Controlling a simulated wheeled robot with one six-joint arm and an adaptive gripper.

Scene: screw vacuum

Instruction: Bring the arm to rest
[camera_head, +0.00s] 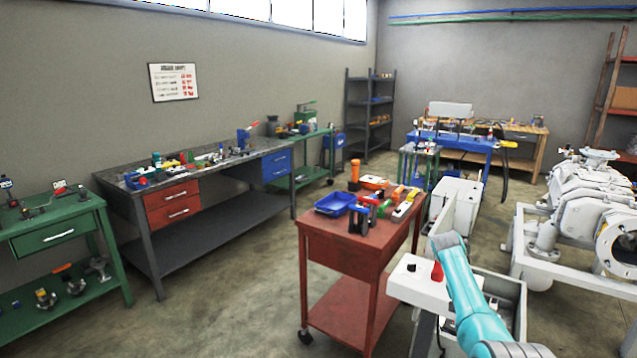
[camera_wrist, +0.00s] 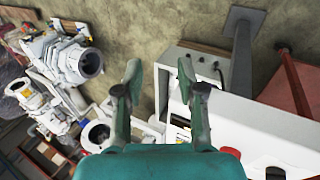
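My gripper (camera_wrist: 160,95) shows in the wrist view with its two fingers spread apart and nothing between them. Behind the fingers are the floor and the edge of a white machine housing. In the head view my teal arm (camera_head: 468,298) reaches up from the bottom right, in front of a white control box (camera_head: 425,287) with a red knob and a black knob. The gripper itself cannot be made out in the head view. Whether the arm touches the box cannot be told.
A red cart (camera_head: 335,247) with a blue tray (camera_head: 334,203) and tools stands left of my arm. White pump machinery (camera_head: 585,205) stands at the right. A dark workbench (camera_head: 135,205) and a green bench (camera_head: 60,228) line the left wall. Open floor lies between them and the cart.

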